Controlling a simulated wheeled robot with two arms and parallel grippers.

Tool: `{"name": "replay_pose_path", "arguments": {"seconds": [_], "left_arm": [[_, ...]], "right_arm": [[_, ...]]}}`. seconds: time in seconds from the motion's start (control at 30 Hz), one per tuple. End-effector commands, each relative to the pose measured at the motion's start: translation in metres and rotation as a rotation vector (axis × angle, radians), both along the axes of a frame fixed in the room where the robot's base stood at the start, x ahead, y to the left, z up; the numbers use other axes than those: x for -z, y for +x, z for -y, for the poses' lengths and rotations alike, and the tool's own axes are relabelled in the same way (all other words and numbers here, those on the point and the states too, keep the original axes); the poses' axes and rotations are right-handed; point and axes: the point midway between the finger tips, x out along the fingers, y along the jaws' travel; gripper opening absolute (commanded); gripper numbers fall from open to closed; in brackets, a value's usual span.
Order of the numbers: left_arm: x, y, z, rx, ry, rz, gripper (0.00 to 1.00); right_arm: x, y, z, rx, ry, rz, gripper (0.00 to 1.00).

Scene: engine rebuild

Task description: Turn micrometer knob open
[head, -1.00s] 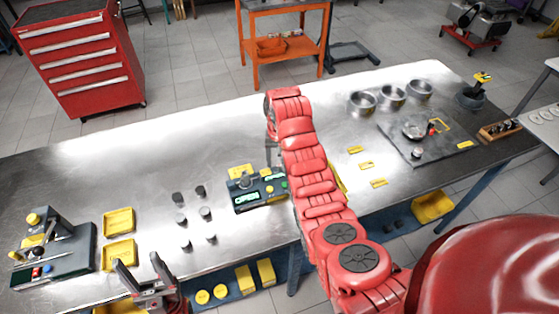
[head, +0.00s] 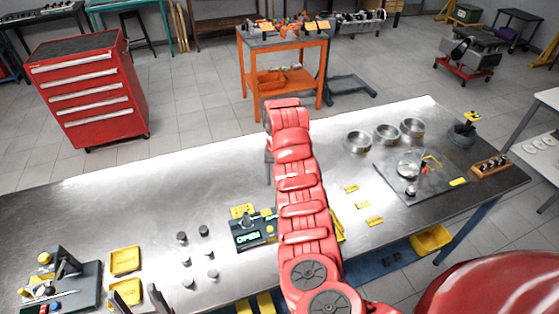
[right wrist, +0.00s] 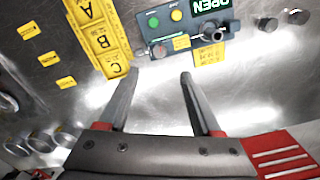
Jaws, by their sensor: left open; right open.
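The dark gauge station (head: 252,234) stands on the bench and its green display reads OPEN. In the right wrist view, the station (right wrist: 180,20) is at the top, with a grey knob (right wrist: 160,50), a green button, a yellow button and a dark cylindrical part (right wrist: 214,33). I cannot tell for sure which part is the micrometer knob. My right gripper (right wrist: 158,75) is open and empty, its fingertips just short of the station's edge. In the head view my right arm hides the station's right end and its own gripper. My left gripper (head: 141,294) is open and empty at the bottom left.
A yellow block marked A, B, C (right wrist: 100,38) lies close beside the right gripper's left finger. Several small metal cylinders (head: 182,238) stand left of the station. Yellow trays (head: 125,261) and a dark fixture (head: 75,280) are at the left. Metal bowls (head: 386,134) stand at the right.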

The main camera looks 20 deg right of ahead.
Motion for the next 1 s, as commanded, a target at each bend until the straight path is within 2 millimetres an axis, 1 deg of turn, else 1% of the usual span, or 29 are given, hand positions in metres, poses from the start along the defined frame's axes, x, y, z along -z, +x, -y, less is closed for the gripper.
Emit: {"name": "replay_pose_path", "arguments": {"seconds": [0.03, 0.1, 0.33, 0.53, 1.0], "left_arm": [[0.002, 0.0, 0.0, 0.0, 0.0, 0.0, 0.61], [0.004, 0.0, 0.0, 0.0, 0.0, 0.0, 0.61], [0.008, 0.0, 0.0, 0.0, 0.0, 0.0, 0.61], [0.009, 0.0, 0.0, 0.0, 0.0, 0.0, 0.61], [0.009, 0.0, 0.0, 0.0, 0.0, 0.0, 0.61]], "right_arm": [[-0.011, 0.002, -0.002, -0.001, 0.0, 0.005, 0.66], [-0.023, 0.002, -0.002, -0.002, 0.001, 0.006, 0.66], [-0.049, 0.002, 0.0, 0.0, 0.0, 0.006, 0.66], [-0.055, 0.0, 0.001, 0.0, -0.003, 0.001, 0.66], [-0.055, 0.001, 0.001, -0.001, -0.004, 0.003, 0.66]]}}
